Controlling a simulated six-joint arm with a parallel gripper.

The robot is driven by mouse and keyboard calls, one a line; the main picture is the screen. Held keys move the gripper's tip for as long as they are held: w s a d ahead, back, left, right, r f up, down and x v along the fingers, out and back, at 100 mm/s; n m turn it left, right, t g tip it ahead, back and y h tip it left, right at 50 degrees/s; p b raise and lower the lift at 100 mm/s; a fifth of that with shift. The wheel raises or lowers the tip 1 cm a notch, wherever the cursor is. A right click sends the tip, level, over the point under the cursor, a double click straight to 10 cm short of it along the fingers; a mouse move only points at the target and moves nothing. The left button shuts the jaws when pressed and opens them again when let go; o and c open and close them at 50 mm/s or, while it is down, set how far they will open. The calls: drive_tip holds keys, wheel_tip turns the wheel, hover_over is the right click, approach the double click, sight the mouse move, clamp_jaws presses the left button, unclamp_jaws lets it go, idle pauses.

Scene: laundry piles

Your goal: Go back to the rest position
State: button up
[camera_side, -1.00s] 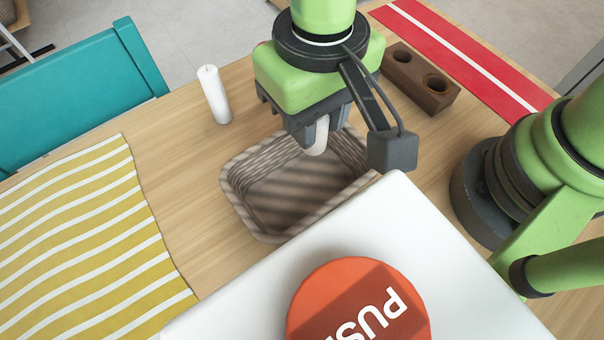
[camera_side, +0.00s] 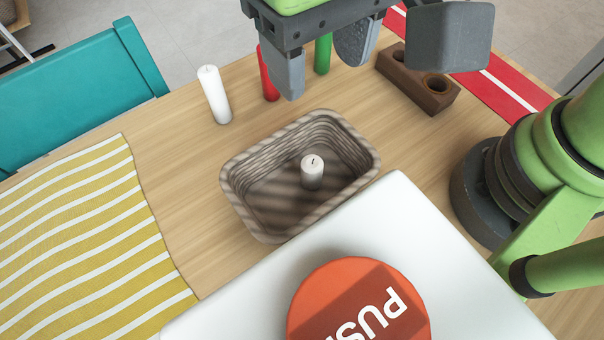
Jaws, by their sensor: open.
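My gripper (camera_side: 322,72) is at the top of the picture, raised above the table and behind the basket. Its two grey fingers are spread apart with nothing between them that I hold. A woven striped basket (camera_side: 243,207) stands in the middle of the table. A short white candle (camera_side: 312,174) stands upright inside the basket, towards its right side, apart from my gripper.
A tall white candle (camera_side: 215,95), a red candle (camera_side: 268,76) and a green candle (camera_side: 323,55) stand behind the basket. A brown holed block (camera_side: 419,82) lies right. A white box with a red PUSH button (camera_side: 358,302) fills the front. A striped yellow cloth (camera_side: 85,240) lies left.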

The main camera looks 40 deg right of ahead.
drive_tip(key=shift+r, duration=0.95)
drive_tip(key=s+d+r+m+t+y, duration=0.1)
drive_tip(key=s+d+r+m+t, duration=0.1)
drive_tip(key=d, duration=0.8)
drive_tip(key=s+d+r+m+t+y, duration=0.1)
drive_tip(key=d+r+t, duration=0.4)
drive_tip(key=d, duration=0.5)
drive_tip(key=shift+s+r+m, duration=0.5)
drive_tip(key=shift+s, duration=0.55)
